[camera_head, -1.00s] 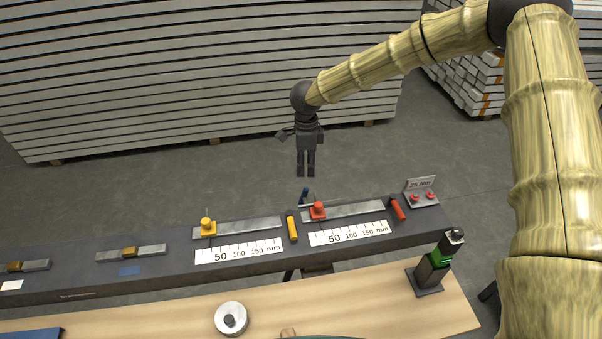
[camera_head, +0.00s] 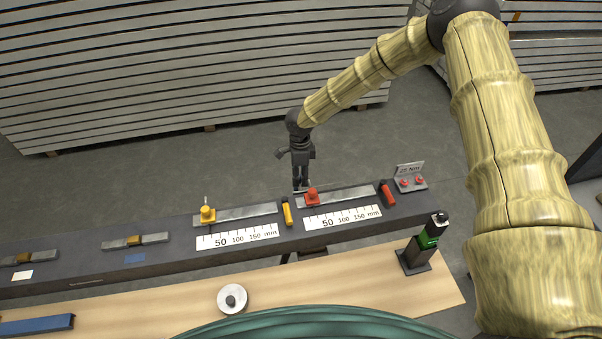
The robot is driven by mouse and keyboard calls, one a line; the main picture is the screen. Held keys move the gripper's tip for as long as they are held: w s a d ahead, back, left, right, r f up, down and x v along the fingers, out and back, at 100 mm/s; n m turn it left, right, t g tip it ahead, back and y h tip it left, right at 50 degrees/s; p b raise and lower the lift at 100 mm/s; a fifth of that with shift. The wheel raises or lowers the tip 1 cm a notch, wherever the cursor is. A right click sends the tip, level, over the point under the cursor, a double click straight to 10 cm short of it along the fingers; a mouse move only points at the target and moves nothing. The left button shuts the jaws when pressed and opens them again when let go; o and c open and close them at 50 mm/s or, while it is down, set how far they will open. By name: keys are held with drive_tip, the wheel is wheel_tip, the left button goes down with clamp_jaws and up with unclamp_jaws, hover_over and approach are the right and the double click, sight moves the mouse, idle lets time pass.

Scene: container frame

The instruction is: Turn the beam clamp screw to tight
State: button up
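A dark grey beam (camera_head: 75,271) runs across the view and carries a clamp with a red slider (camera_head: 311,198) on a steel bar (camera_head: 350,196) and a red handle (camera_head: 387,193). A second clamp has a yellow slider (camera_head: 208,214) and a yellow handle (camera_head: 287,213). My gripper (camera_head: 300,186) points down at the far edge of the beam, just behind the red slider. Its fingertips are close to the left end of the red clamp; I cannot tell whether they touch it. The gap between the fingers is too small to judge. The clamp screw is not clearly visible there.
A "25 Nm" sign (camera_head: 410,169) stands by two red knobs at the beam's right end. A black and green tool (camera_head: 427,238) stands on the wooden bench (camera_head: 350,270) with a round metal disc (camera_head: 232,298). Stacked planks stand behind, with open floor between.

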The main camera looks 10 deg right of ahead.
drive_tip(key=shift+w+f, duration=0.15)
drive_tip(key=shift+f, duration=0.1)
drive_tip(key=shift+d+r, duration=0.1)
drive_tip(key=shift+c, duration=1)
clamp_jaws()
drive_tip(key=shift+h, duration=0.3)
